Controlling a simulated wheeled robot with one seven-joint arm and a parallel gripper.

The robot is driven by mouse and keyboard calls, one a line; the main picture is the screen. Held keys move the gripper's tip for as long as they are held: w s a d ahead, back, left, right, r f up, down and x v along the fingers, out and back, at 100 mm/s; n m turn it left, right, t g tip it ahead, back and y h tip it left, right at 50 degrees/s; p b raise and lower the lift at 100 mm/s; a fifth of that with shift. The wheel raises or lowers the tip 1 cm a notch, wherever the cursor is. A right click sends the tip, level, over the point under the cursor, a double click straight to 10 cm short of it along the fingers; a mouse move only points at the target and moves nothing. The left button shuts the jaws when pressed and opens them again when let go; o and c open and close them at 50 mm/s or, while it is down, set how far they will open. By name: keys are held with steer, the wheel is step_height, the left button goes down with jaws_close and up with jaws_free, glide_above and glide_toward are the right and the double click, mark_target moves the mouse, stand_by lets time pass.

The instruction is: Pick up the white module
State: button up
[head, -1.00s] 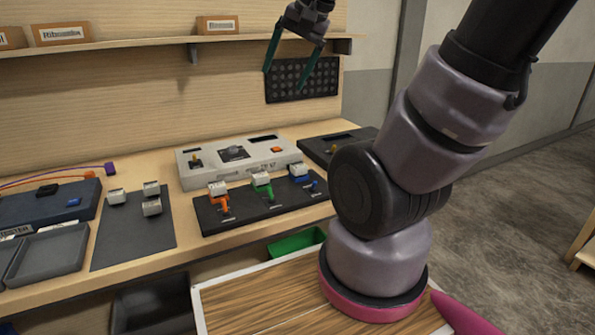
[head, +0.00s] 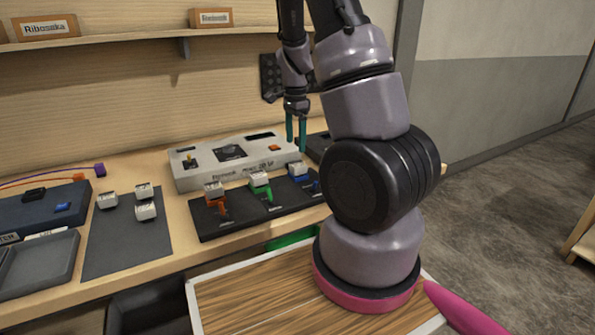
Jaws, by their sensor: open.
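Three small white modules sit on a dark grey mat (head: 125,243) at the left of the bench: a left one (head: 107,200), a far one (head: 143,190) and a near one (head: 146,210). More white-topped blocks stand on a black panel (head: 255,213), one by an orange part (head: 217,205), one by a green part (head: 262,190) and one by a blue part (head: 313,186). My gripper (head: 296,146) has green fingers, apart and empty, pointing down above the right end of the grey console (head: 210,177). It is well right of the mat's modules.
A dark blue box (head: 45,208) and a grey tray (head: 40,265) lie at the far left, with orange and purple cables behind. A shelf with labelled boxes (head: 45,28) runs above. My arm hides part of the bench's right end.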

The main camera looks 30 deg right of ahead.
mark_target(298, 164)
step_height(298, 164, down, 4)
steer(key=shift+f, duration=0.1)
steer(key=f, duration=0.3)
steer(key=d+f, duration=0.1)
steer(key=f, duration=0.1)
steer(key=shift+c, duration=0.3)
jaws_close()
